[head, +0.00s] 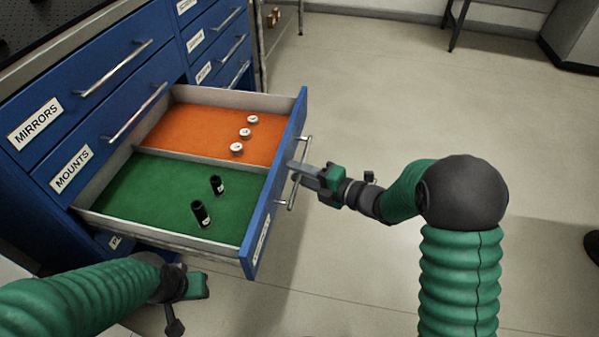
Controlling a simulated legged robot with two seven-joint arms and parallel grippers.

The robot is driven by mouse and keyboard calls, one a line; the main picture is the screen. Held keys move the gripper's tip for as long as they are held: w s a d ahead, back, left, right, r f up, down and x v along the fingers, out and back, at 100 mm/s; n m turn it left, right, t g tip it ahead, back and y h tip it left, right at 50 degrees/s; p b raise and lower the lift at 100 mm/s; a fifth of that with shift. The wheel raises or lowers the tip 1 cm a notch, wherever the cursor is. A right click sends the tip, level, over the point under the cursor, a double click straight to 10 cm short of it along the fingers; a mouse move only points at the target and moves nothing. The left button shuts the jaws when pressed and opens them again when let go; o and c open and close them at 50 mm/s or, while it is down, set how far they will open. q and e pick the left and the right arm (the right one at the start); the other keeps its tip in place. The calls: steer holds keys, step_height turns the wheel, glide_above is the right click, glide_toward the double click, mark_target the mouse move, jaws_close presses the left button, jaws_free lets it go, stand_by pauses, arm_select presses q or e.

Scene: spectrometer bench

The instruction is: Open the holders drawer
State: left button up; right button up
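A blue drawer (275,187) stands pulled far out of the cabinet. The label on its front (262,240) is too slanted to read, so I cannot tell that it says holders. Its bar handle (293,193) is on the outer face. My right gripper (301,171) is at the middle of this handle, with its fingers around the bar and seemingly closed on it. My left gripper (176,310) is low at the left, below the drawer and apart from it. Its fingers are seen too poorly to judge.
Inside the drawer are several white-topped and black cylinders, on an orange section (190,130) and a green section (150,195). The MIRRORS drawer (85,85) and MOUNTS drawer (110,140) are shut. The floor (400,90) to the right is clear.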

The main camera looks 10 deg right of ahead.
steer(key=shift+r, duration=0.15)
steer(key=shift+s+d, duration=0.1)
steer(key=shift+d, duration=0.05)
steer(key=p+v, duration=0.5)
steer(key=v, duration=1.1)
steer(key=shift+s+d+p, duration=0.2)
steer(key=shift+p, duration=0.15)
steer(key=shift+w, duration=0.1)
